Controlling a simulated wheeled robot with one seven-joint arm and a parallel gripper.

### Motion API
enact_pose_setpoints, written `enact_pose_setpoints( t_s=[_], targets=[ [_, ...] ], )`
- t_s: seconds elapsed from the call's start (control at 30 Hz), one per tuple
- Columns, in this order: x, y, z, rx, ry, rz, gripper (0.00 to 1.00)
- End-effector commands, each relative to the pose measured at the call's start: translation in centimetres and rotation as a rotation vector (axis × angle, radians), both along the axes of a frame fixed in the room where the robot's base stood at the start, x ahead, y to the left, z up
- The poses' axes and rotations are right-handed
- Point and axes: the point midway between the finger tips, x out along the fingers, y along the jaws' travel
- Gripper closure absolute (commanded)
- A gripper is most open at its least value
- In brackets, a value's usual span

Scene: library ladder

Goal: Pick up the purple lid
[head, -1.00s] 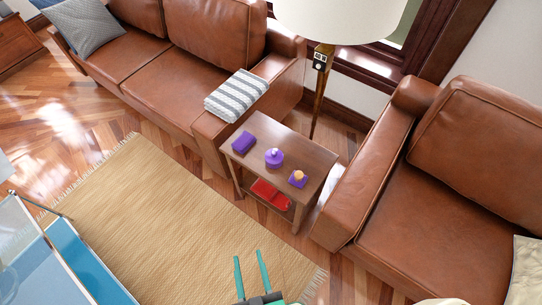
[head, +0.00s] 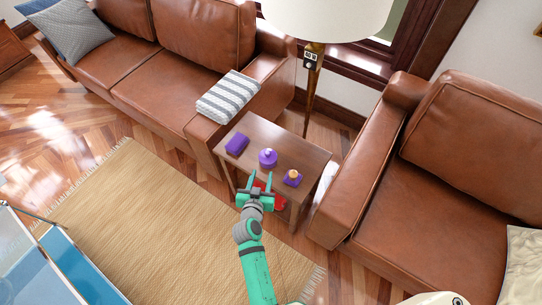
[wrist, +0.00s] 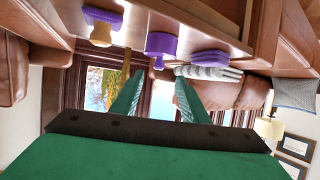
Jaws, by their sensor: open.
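My gripper (head: 261,178) is open and empty, just in front of the table's near edge, below the lid in the head view. In the wrist view the fingers (wrist: 157,80) are spread, with the lid beyond their tips and nothing between them.
A purple block (head: 237,144) lies left of the lid, and a purple square piece with an orange knob (head: 292,177) lies right. A red item (head: 280,201) on the lower shelf is partly hidden. Sofa (head: 170,100), armchair (head: 430,190) and lamp (head: 313,80) crowd the table.

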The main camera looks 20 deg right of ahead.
Motion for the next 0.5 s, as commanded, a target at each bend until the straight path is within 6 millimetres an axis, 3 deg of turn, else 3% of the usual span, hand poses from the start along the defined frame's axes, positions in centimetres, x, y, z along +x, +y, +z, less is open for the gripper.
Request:
enact_pose_setpoints(
  t_s=[0.2,0.5],
  targets=[
    [2.3,-1.4,0.3,-0.002,-0.005,-0.038,0.59],
    [5.5,-3.3,-1.4,-0.001,-0.004,-0.039,0.59]
  ],
)
